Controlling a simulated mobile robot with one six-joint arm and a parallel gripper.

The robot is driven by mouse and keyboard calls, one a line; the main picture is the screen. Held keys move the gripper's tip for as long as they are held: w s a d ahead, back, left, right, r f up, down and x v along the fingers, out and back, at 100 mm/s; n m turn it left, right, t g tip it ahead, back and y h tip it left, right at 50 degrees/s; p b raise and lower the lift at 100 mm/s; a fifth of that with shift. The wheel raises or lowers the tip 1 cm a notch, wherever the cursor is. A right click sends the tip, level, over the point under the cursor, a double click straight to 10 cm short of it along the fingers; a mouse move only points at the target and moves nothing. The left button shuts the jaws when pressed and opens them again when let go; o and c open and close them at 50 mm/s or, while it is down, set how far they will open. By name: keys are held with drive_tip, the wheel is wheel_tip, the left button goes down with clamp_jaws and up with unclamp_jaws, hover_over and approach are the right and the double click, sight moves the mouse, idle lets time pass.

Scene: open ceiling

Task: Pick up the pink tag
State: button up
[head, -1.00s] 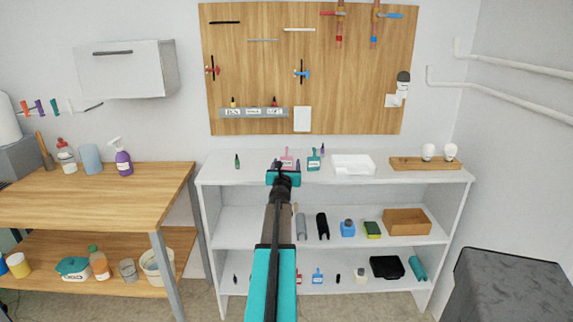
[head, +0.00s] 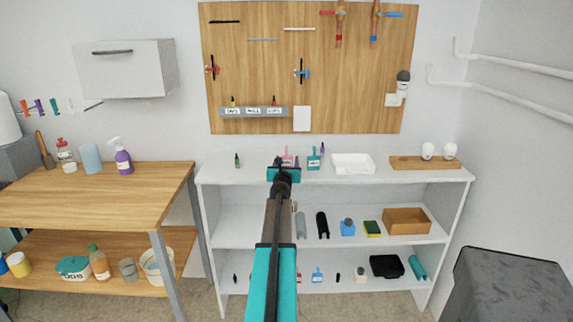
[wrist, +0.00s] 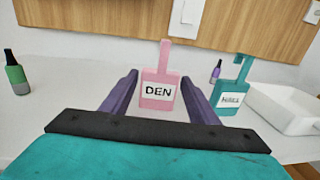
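The pink tag (wrist: 159,87) reads "DEN" and has a narrow stem at its top. In the wrist view it stands between the two purple fingers of my gripper (wrist: 160,92), with space showing on both sides of its lower part. My gripper is open at the white shelf top. In the head view the pink tag (head: 287,156) shows just above my gripper (head: 284,166), which hides its lower part. A teal tag (wrist: 230,92) with a white label stands just right of the right finger.
A white tray (wrist: 285,107) lies right of the teal tag. A small green bottle (wrist: 16,74) stands at the left and a purple one (wrist: 216,70) behind. The pegboard (head: 300,60) rises behind the shelf. Bare shelf top (head: 218,172) shows at the left.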

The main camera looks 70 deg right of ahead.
sight(287, 156)
drive_tip(key=c, duration=0.8)
drive_tip(key=shift+r, duration=0.15)
drive_tip(key=shift+r+p, duration=1.5)
drive_tip(key=shift+r, duration=0.25)
drive_tip(key=s+a, duration=0.3)
drive_tip(key=s, duration=0.1)
drive_tip(key=s+a+b, duration=0.1)
drive_tip(key=s+a, duration=0.3)
drive_tip(key=s+a+r+b, duration=0.1)
drive_tip(key=s+a, duration=0.2)
drive_tip(key=s, duration=0.1)
drive_tip(key=shift+s+a+r, duration=0.1)
drive_tip(key=shift+a, duration=0.1)
